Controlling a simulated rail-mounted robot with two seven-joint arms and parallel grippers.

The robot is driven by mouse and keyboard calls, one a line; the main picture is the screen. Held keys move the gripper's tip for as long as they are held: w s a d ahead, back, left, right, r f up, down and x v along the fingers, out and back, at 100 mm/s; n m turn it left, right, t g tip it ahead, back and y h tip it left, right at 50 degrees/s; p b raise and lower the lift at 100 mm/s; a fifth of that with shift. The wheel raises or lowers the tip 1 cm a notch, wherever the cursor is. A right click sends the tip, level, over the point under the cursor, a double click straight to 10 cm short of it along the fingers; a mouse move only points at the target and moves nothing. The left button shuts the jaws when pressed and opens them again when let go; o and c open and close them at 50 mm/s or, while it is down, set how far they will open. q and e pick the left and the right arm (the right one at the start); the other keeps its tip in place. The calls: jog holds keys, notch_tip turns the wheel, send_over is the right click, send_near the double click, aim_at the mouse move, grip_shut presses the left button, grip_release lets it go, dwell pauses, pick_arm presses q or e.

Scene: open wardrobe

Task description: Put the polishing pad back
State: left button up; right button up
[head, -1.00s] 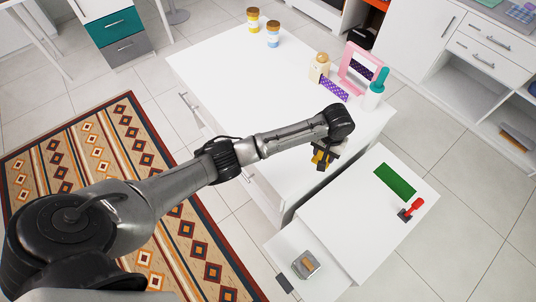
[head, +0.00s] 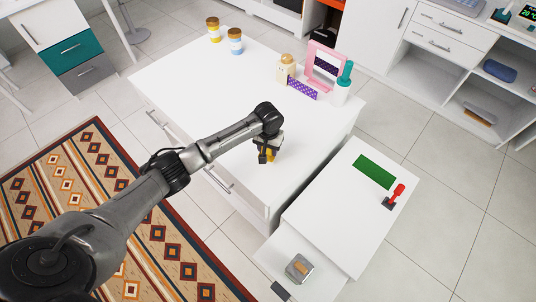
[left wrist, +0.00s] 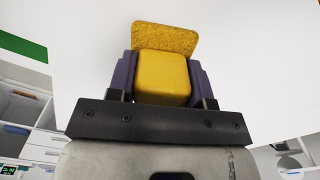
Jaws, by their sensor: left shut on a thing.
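The polishing pad is a yellow block with a rough, wider yellow layer at its far end. In the left wrist view the polishing pad (left wrist: 162,75) sits between the two purple fingers of my left gripper (left wrist: 163,78), which is shut on it. In the head view my left gripper (head: 267,157) is over the front right part of the white dresser top (head: 205,85), with a bit of the yellow pad (head: 272,156) showing. I cannot tell the exact height above the surface. My right gripper is not in view.
A low white cabinet (head: 335,225) carries a green rectangle (head: 375,172) and a red-handled object (head: 397,193). Its open drawer (head: 325,290) holds a metal tin (head: 299,268). A pink mirror (head: 311,58), bottles and jars (head: 235,42) stand along the dresser's back.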

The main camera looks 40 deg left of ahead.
aim_at(268, 154)
pick_arm(q)
jog(key=shift+f+b, duration=0.65)
jog(key=shift+f, duration=1.35)
jog(key=shift+f, duration=0.1)
jog(key=o, duration=0.9)
jog(key=shift+c, duration=0.2)
